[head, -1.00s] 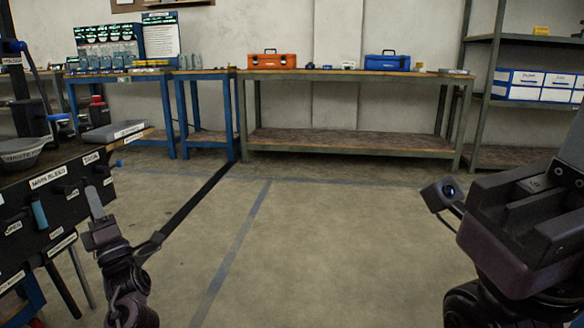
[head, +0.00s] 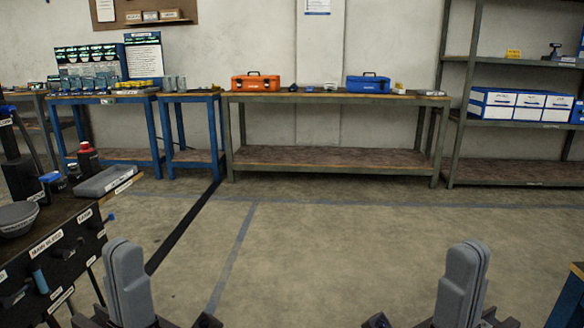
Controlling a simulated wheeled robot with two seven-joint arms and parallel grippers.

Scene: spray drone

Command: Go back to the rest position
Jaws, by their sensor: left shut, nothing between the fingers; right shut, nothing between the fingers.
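My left gripper (head: 128,284) shows at the bottom left of the head view, its grey fingers shut together, pointing up, with nothing between them. My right gripper (head: 463,284) shows at the bottom right in a matching pose, also shut and empty. Both are apart from the furniture as seen here. The left one appears just right of the dark bench (head: 60,235) with labelled valves. The lower parts of both arms are cut off by the picture's bottom edge.
A long workbench (head: 330,98) with an orange toolbox (head: 256,82) and a blue toolbox (head: 368,84) stands along the back wall. Shelving with white-blue boxes (head: 520,104) is at the right. A blue-edged table corner (head: 570,298) shows at the lower right. The middle floor (head: 330,250) is clear.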

